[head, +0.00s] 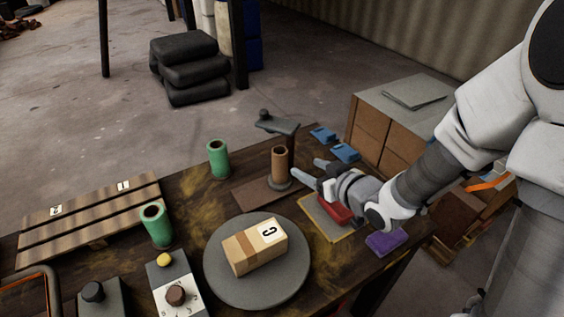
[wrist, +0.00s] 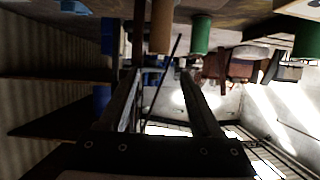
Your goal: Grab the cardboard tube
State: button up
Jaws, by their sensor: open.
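The brown cardboard tube (head: 279,163) stands upright on a dark round base near the far side of the table. In the wrist view, which looks upside down, the tan tube (wrist: 162,28) hangs from the top edge, beyond the fingertips. My gripper (head: 306,169) reaches in from the right, just to the right of the tube in the head view. Its two fingers are spread, with nothing between them; they also show in the wrist view (wrist: 161,74). The gripper and the tube look apart.
Two green tubes (head: 218,158) (head: 157,225) stand to the left. A grey disc (head: 216,275) bears a labelled box (head: 254,247). A dark post with a flat top (head: 277,125) stands behind the cardboard tube. A red item (head: 335,212) lies below my gripper, with a purple block (head: 384,243) nearby.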

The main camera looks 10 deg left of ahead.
aim_at(284, 156)
jog(key=b+x, duration=0.3)
jog(key=x, duration=1.2)
jog(key=shift+w+f, duration=0.25)
jog(key=c, duration=1)
jog(key=shift+r, duration=0.15)
